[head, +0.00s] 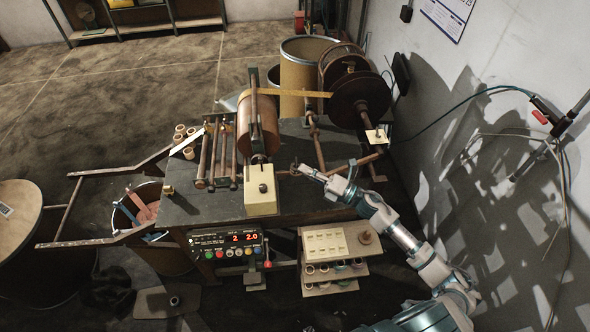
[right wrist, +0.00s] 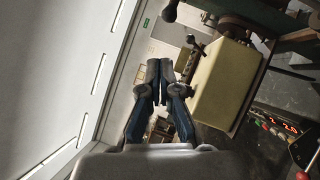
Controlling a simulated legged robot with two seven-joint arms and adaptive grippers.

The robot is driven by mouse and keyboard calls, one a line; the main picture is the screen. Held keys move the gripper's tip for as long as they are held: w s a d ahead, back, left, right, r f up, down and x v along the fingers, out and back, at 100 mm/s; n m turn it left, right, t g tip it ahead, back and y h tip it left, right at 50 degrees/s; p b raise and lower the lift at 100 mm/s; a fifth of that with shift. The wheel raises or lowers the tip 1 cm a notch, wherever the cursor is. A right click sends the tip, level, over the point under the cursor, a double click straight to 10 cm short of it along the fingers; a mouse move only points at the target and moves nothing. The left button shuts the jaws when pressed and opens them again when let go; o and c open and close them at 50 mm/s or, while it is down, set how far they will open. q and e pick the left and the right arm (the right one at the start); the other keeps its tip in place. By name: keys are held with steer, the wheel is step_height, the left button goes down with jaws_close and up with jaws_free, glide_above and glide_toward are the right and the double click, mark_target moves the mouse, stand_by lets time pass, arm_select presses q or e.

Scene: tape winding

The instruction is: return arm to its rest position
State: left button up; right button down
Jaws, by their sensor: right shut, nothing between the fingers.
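My right arm comes in from the lower right in the head view. Its gripper (head: 296,168) is over the bench, just right of the cream block-shaped box (head: 261,200) on the winding machine. In the right wrist view the gripper's two fingers (right wrist: 160,68) are together with nothing between them. The cream box (right wrist: 222,85) stands to the right of the fingers there. Whether the gripper touches the machine is hard to tell. My left gripper shows in neither view.
The bench (head: 200,208) carries the copper-coloured roll (head: 258,125), rods and a large dark reel (head: 360,100). A control panel (head: 228,245) and a small shelf unit (head: 326,245) are at its front. A wall with hanging cables (head: 500,90) is to the right.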

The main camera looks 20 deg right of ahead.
steer(key=s+f+m+g+h, duration=0.1)
steer(key=s+f+m+h, duration=0.4)
steer(key=f+m+h, duration=0.45)
steer(key=s+f+m+g+h, duration=0.1)
steer(key=s+f+m+h, duration=0.5)
steer(key=m, duration=0.6)
steer(key=s+a+f+m+g+y, duration=0.1)
steer(key=s+a+f+m+g, duration=0.15)
steer(key=s, duration=0.45)
steer(key=s+a+f+m+g+y, duration=0.1)
steer(key=s+f+m+g, duration=0.1)
steer(key=s+f+g, duration=0.3)
steer(key=s+a+f+m+g, duration=0.2)
steer(key=s+g, duration=0.1)
steer(key=s, duration=0.5)
step_height(320, 180, down, 29)
steer(key=s+g, duration=0.1)
steer(key=s, duration=0.1)
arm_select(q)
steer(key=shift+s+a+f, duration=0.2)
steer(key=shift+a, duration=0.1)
arm_select(e)
steer(key=s+d+f+g, duration=0.1)
steer(key=s+d+f, duration=0.2)
steer(key=s+f, duration=1)
steer(key=s, duration=0.3)
steer(key=shift+s+f, duration=0.25)
steer(key=shift+f, duration=0.1)
